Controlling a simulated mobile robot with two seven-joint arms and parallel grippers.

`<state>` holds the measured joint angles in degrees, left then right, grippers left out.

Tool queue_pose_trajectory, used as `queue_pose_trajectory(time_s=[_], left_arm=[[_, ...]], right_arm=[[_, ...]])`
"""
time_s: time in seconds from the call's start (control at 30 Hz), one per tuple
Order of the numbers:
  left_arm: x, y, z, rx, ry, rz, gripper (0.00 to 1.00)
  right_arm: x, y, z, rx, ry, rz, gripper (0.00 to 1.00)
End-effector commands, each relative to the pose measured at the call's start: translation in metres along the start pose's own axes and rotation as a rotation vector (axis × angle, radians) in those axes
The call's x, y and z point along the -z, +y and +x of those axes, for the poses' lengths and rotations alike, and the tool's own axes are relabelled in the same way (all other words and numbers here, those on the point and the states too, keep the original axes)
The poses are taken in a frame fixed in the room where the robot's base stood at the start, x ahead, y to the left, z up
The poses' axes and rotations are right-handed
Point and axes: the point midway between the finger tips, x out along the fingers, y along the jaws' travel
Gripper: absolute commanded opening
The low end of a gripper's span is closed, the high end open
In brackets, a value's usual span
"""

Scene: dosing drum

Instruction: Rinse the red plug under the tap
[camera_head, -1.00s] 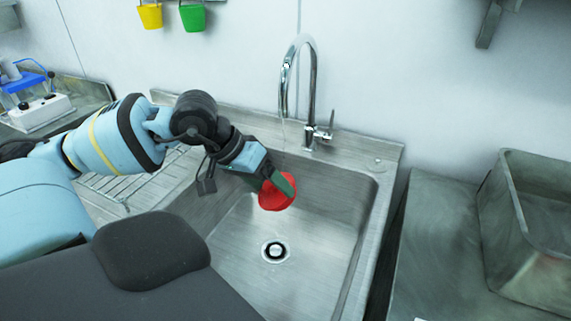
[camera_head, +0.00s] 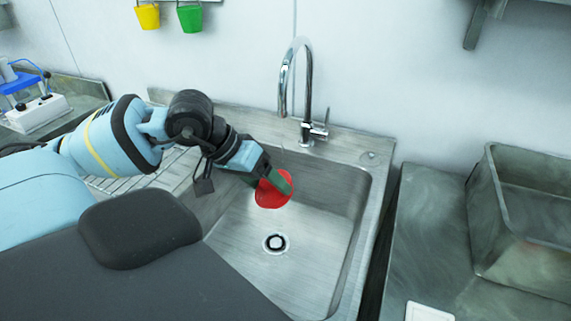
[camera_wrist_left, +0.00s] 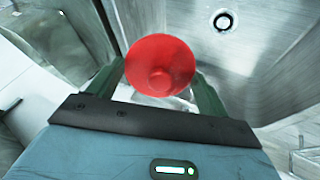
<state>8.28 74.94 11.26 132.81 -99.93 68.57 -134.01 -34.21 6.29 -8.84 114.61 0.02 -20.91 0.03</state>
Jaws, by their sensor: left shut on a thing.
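The red plug (camera_head: 272,194) is a round red piece held over the sink basin (camera_head: 320,222). My left gripper (camera_head: 279,181) is shut on it, with a green finger across its top. In the left wrist view the red plug (camera_wrist_left: 160,66) sits between the two fingers of my left gripper (camera_wrist_left: 163,83), its round face with a central knob towards the camera. The chrome tap (camera_head: 307,90) stands behind the sink, its spout curving down above and slightly behind the plug. No clear stream of water shows below the spout now. My right gripper is not in view.
The drain (camera_head: 275,243) is in the basin floor. A ribbed drainboard (camera_head: 130,183) lies left of the basin. A metal bin (camera_head: 525,222) stands on the counter at right. Yellow (camera_head: 148,17) and green (camera_head: 190,17) buckets hang on the wall.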

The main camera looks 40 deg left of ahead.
Motion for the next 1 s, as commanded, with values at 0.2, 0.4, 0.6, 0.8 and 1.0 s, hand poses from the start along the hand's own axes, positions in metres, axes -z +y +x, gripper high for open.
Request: queue_pose_trajectory(time_s=[0.2, 0.4, 0.6, 0.8, 1.0], left_arm=[[0.0, 0.0, 0.001, -0.001, 0.0, 0.0, 0.56], [-0.009, 0.005, 0.016, -0.011, -0.011, 0.005, 0.56], [-0.028, 0.025, 0.048, -0.036, -0.04, 0.036, 0.56], [-0.045, 0.056, 0.078, -0.063, -0.065, 0.095, 0.56], [-0.056, 0.081, 0.094, -0.081, -0.076, 0.151, 0.56]], right_arm=[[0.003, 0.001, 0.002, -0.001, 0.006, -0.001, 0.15], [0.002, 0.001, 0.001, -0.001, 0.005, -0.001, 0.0], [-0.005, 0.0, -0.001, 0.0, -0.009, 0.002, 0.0], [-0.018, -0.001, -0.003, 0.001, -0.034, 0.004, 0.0], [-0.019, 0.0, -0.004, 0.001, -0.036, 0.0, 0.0]])
